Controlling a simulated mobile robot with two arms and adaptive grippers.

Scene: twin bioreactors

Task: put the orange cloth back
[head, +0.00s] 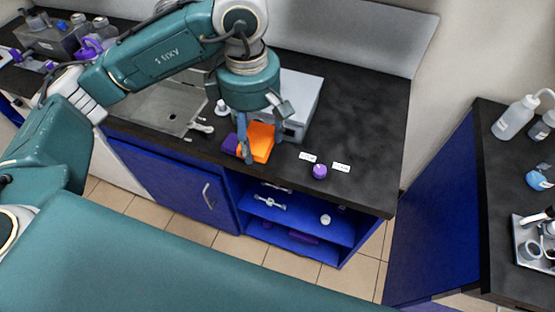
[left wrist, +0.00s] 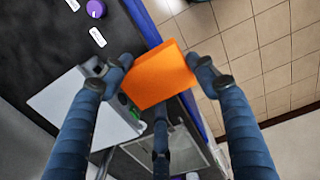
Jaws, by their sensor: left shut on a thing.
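The orange cloth (head: 261,142) is a flat folded block near the front edge of the black counter. In the left wrist view the orange cloth (left wrist: 160,76) sits between the two fingertips. My left gripper (head: 258,146) points down at the counter and is shut on the cloth; it also shows in the left wrist view (left wrist: 159,66). I cannot tell whether the cloth touches the counter. A purple item (head: 230,144), perhaps another cloth, lies just left of it, partly hidden by a finger. My right gripper is not in view.
A grey-white boxy device (head: 301,98) stands right behind the gripper. A sink (head: 160,108) lies to the left. A purple knob-like object (head: 319,171) sits between two white labels. Open blue shelves (head: 300,225) are below the counter. The counter's right part is clear.

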